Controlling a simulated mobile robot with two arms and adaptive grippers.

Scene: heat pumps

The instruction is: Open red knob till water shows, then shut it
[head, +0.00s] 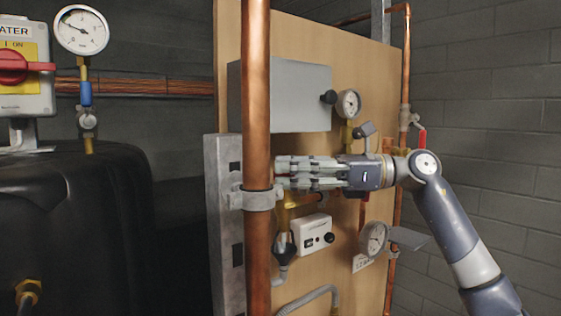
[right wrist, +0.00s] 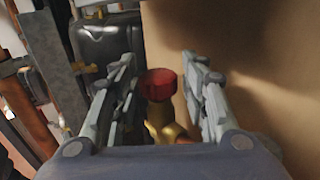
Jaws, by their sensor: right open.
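The red knob (right wrist: 160,84) sits on top of a brass valve body (right wrist: 160,125) in the right wrist view. My right gripper (right wrist: 165,90) is open, with one finger on each side of the knob and a visible gap on both sides. In the head view my right gripper (head: 282,172) reaches in from the right, its fingertips just behind the vertical copper pipe. The red knob is hidden there behind the fingers and pipe; brass fitting (head: 288,215) shows below. A black tundish-like funnel (head: 285,244) hangs under it. No water shows. My left gripper is out of view.
A thick copper pipe (head: 256,100) with a grey clamp (head: 256,199) stands close in front of the fingertips. A grey box (head: 290,97), a white control box (head: 312,234) and gauges (head: 348,103) are on the wooden board. A black tank (head: 75,230) is at left.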

